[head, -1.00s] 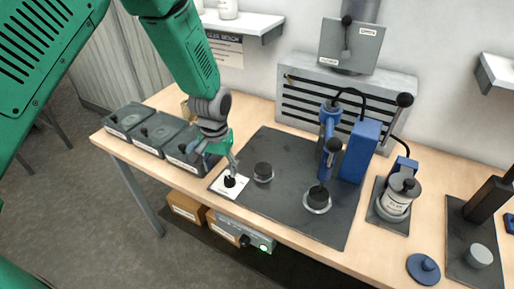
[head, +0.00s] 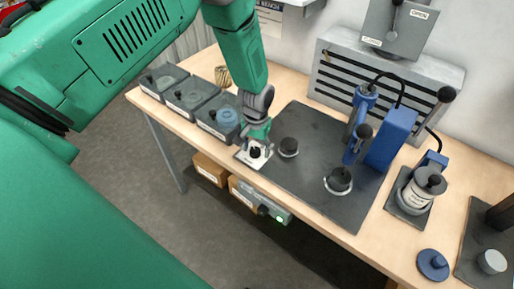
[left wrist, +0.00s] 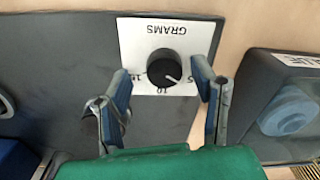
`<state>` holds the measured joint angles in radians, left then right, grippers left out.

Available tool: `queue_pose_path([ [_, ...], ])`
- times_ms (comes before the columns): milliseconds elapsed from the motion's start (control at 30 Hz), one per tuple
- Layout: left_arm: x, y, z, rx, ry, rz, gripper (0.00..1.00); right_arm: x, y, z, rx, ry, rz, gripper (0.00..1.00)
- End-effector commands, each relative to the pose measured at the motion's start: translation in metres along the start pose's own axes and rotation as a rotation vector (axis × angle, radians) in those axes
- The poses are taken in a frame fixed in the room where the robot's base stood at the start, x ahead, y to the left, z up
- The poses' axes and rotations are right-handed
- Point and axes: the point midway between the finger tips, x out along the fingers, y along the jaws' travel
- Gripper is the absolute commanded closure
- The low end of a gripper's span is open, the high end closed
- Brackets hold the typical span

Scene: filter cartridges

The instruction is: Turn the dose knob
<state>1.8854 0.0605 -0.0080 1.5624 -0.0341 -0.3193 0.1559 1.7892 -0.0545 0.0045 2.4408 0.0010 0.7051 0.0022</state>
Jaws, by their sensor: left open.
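The dose knob (left wrist: 163,66) is a round black knob on a white plate (left wrist: 140,32) marked GRAMS, at the front left of the dark mat. Its white pointer line aims to the lower right in the left wrist view, between the 10 and 5 marks. My left gripper (left wrist: 160,76) is open, with one finger on each side of the knob and visible gaps between. In the head view the left gripper (head: 257,145) comes down over the plate. My right gripper is not in view.
A blue press (head: 360,130) and a labelled jar (head: 420,187) stand further right. The bench's front edge is near the plate.

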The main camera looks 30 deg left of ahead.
Motion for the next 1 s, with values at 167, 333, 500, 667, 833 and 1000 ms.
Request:
queue_pose_path([
  [167, 0.0091, -0.0006, -0.0007, -0.001, 0.0, 0.001, 0.48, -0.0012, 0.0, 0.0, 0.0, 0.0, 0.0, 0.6],
  [333, 0.0094, -0.0001, -0.0004, 0.0, 0.001, 0.0, 0.48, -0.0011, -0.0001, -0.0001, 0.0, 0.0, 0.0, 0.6],
  [500, 0.0091, 0.0003, -0.0003, 0.0, 0.001, 0.0, 0.83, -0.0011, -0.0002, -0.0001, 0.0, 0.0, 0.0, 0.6],
  [667, 0.0086, 0.0, -0.0002, 0.0, 0.001, -0.002, 0.96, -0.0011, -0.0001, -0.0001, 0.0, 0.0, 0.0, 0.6],
  [833, 0.0085, -0.0001, 0.0, 0.011, 0.001, 0.0, 0.96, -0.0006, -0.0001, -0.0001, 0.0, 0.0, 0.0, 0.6],
  [1000, 0.0086, 0.0002, 0.0001, 0.064, 0.001, 0.001, 0.96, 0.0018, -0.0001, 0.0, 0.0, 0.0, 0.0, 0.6],
])
